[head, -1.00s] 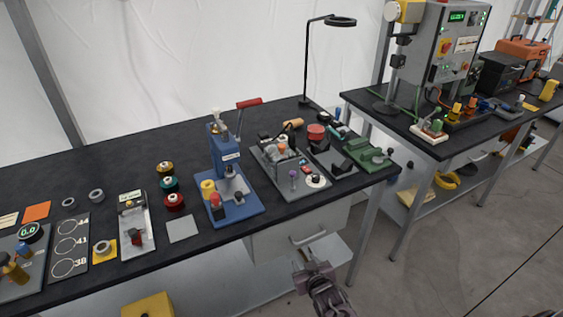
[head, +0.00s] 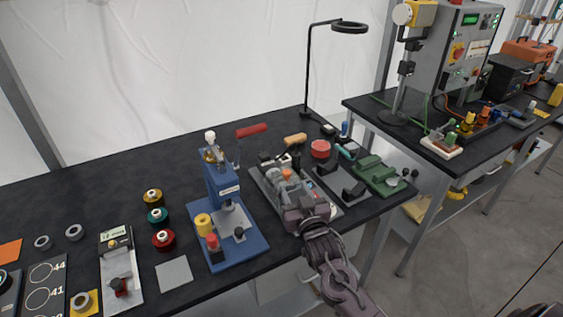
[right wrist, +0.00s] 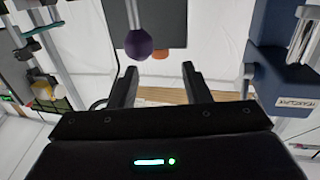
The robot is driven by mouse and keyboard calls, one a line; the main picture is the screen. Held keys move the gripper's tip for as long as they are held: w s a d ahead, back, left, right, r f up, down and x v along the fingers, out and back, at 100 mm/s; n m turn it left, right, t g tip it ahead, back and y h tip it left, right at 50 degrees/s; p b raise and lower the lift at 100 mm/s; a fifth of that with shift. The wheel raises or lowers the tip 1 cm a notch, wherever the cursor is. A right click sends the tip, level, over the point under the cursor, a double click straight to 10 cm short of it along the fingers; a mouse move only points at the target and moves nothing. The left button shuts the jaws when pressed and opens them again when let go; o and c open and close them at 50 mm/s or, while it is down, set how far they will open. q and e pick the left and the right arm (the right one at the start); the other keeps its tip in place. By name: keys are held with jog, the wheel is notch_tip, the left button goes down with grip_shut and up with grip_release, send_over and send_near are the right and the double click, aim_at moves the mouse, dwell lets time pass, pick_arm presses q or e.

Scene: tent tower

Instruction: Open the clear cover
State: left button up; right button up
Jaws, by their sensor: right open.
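My right gripper (head: 306,212) is open over the front of a grey-based fixture (head: 262,185) on the black bench, and hides part of it. In the right wrist view, a dark purple knob (right wrist: 138,45) on a stem hangs just beyond the open jaws (right wrist: 160,73). It is outside them, nearer the left finger in that picture. In the head view the gripper hides this knob. I cannot clearly make out the clear cover or its edges in either view. My left gripper is not in view.
A green vise-like tool (head: 378,175) is on the right. A lamp (head: 349,27) stands behind. Bare bench lies at the back left.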

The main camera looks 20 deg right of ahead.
aim_at(288, 175)
jog(key=shift+w+r, duration=0.2)
jog(key=shift+w, duration=0.15)
jog(key=shift+w+d, duration=0.1)
jog(key=shift+w, duration=0.25)
jog(key=w, duration=0.1)
jog(key=w+p, duration=0.1)
jog(key=w, duration=0.1)
jog(key=shift+w+d+r, duration=0.1)
jog(key=shift+d+r, duration=0.1)
jog(key=shift+r, duration=0.1)
jog(key=shift+w+d+f+p, duration=0.1)
jog(key=shift+w+p, duration=0.1)
jog(key=shift+w, duration=0.4)
jog(key=shift+w+d+f+p, duration=0.1)
jog(key=shift+w+p, duration=0.1)
jog(key=shift+w, duration=0.9)
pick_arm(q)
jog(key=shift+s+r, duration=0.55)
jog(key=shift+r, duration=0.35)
pick_arm(e)
grip_shut()
